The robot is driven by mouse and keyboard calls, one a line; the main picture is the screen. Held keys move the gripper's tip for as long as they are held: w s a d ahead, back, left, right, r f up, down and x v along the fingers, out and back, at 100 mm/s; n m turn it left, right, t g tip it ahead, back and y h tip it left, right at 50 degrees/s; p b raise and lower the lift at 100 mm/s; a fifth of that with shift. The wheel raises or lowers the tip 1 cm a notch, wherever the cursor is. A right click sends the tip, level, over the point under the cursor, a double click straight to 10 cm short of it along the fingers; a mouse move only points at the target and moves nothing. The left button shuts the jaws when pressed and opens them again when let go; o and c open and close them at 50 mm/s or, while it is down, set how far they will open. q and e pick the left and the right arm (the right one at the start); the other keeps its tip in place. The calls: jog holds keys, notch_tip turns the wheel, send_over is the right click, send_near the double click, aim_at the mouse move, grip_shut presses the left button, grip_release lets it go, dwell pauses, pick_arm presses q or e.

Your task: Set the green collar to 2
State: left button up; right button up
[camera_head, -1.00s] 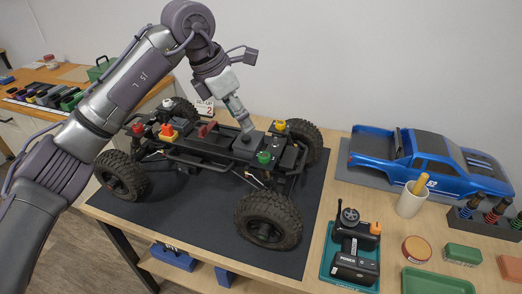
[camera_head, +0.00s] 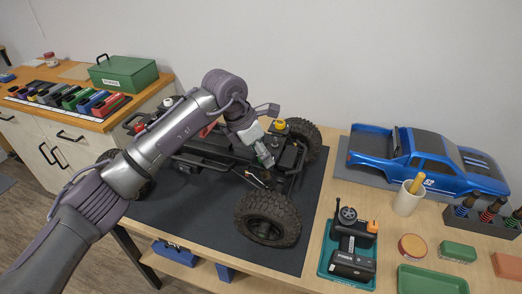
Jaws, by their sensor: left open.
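The RC crawler chassis (camera_head: 206,163) stands on a dark mat, its body off. My left gripper (camera_head: 267,162) reaches down at the chassis's near right corner, where the green collar sits. Its fingers are open, and they and the wrist cover the green collar, so I cannot see the collar's setting or whether the fingers touch it. A yellow collar (camera_head: 279,125) shows behind the gripper, at the far right corner. My left arm hides much of the chassis's left part. My right gripper is not in view.
A controller (camera_head: 352,262) lies in a teal tray in front on the right. A blue truck body (camera_head: 436,170) rests on a grey mat behind it. A cup (camera_head: 406,201) stands between them. A green box (camera_head: 123,74) is on the cabinet at left. The dark mat (camera_head: 205,228) is bare in front.

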pick_arm(q)
jog(key=shift+c, duration=0.2)
grip_shut()
jog(key=shift+w+a+m+g+b, duration=0.15)
jog(key=shift+m+g+b, duration=0.25)
jog(key=shift+m+b, duration=0.65)
jog(key=m+g+b, duration=0.1)
jog(key=m, duration=0.1)
jog(key=shift+w+m, duration=0.1)
jog(key=shift+m, duration=0.25)
jog(key=m+g, duration=0.1)
jog(key=m, duration=0.1)
jog(key=shift+w+m+b, duration=0.1)
jog(key=shift+m+b, duration=0.2)
jog(key=shift+b, duration=0.1)
jog(key=shift+w+m+g, duration=0.1)
jog(key=shift+m+g, duration=0.7)
jog(key=shift+m, duration=1.4)
